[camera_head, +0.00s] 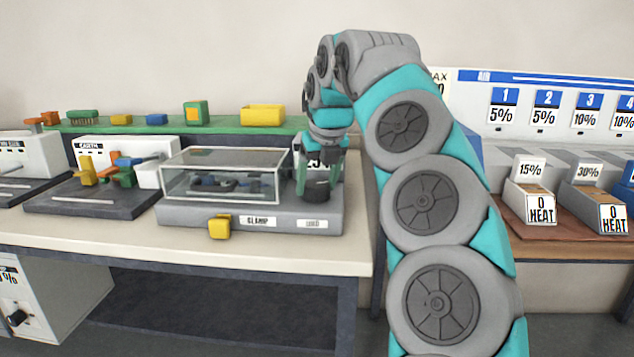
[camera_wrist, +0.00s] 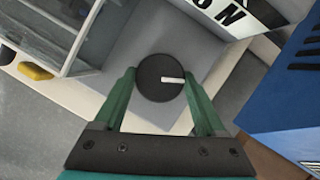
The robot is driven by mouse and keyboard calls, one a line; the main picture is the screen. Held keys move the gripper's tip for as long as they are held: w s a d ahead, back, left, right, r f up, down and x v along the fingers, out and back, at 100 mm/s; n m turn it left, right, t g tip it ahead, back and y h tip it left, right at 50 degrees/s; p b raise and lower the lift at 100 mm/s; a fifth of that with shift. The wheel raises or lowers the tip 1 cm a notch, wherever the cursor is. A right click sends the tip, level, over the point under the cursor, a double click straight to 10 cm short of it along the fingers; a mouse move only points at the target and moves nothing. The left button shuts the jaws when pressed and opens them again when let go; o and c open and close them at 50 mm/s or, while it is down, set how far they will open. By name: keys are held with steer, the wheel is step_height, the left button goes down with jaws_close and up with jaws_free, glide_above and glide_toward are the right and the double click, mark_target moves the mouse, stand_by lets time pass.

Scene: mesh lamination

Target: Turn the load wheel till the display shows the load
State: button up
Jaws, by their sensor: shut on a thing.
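The load wheel (camera_head: 316,190) is a dark round knob on the right end of a grey machine base, behind a label that seems to read LOAD (camera_head: 312,224). In the wrist view the load wheel (camera_wrist: 160,78) shows a white pointer line toward the right. My gripper (camera_head: 318,180) reaches down from above with its green fingers around the wheel. In the wrist view my gripper (camera_wrist: 162,88) has one finger on each side of the wheel, shut on it. The display (camera_head: 301,152) stands behind the wheel, mostly hidden by my gripper; its reading cannot be made out.
A clear glass box (camera_head: 225,172) stands left of the wheel on the same base. A yellow clamp knob (camera_head: 219,228) sticks out at the front. A blue block (camera_wrist: 292,85) stands close on the right in the wrist view. The table's front strip (camera_head: 180,243) is clear.

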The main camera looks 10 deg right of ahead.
steer(key=c, duration=0.3)
steer(key=shift+c, duration=0.2)
steer(key=shift+a+m, duration=0.1)
steer(key=shift+m, duration=0.3)
steer(key=shift+a+f+m+h+b, duration=0.15)
steer(key=shift+m+h+b, duration=0.3)
steer(key=shift+m, duration=0.55)
steer(key=m+h, duration=0.1)
steer(key=m, duration=0.1)
steer(key=shift+m+b, duration=0.3)
steer(key=shift+m, duration=0.1)
steer(key=m+h, duration=0.1)
steer(key=m, duration=0.3)
steer(key=shift+w+r+g+h+p, duration=0.1)
steer(key=shift+r+g+h+p, duration=0.1)
steer(key=shift+g+h+p, duration=0.2)
steer(key=shift+m+g+h+p, duration=0.3)
steer(key=shift+m+g, duration=0.1)
steer(key=shift+m, duration=0.8)
steer(key=shift+f+m, duration=0.1)
steer(key=shift+m, duration=0.3)
